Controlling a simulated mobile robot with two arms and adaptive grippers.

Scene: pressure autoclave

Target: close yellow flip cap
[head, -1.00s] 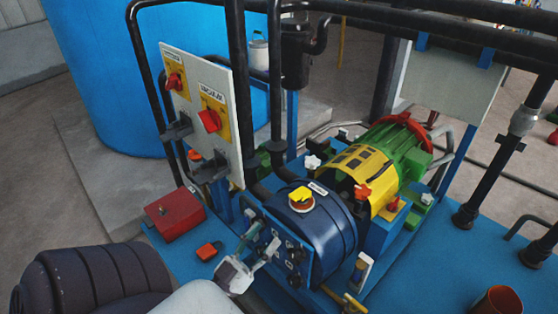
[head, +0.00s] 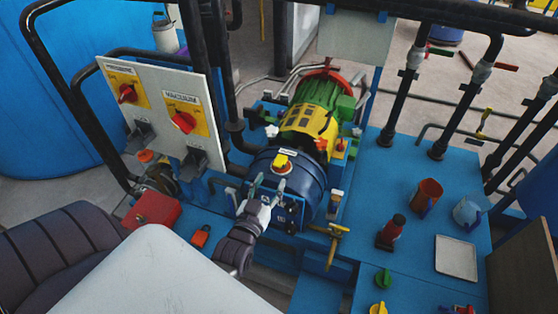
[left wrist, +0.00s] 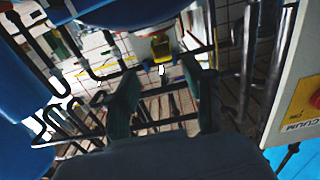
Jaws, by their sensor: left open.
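The yellow flip cap (head: 281,161) sits on top of the blue cylindrical tank (head: 311,182) in the head view. It looks tilted up, but it is too small to tell how far open it is. My left gripper (head: 268,184) is open, with its two fingers apart just in front of and below the cap, close to the tank's front face. I see no contact with the cap. In the left wrist view a yellow piece (left wrist: 161,46) shows beyond the open fingers; I cannot tell whether it is the cap. My right gripper is not in view.
A panel (head: 155,85) with red-and-yellow switches stands left of the tank. A red box (head: 152,209) lies below it. A green-and-yellow motor (head: 312,112) is behind the tank. Black pipes rise nearby.

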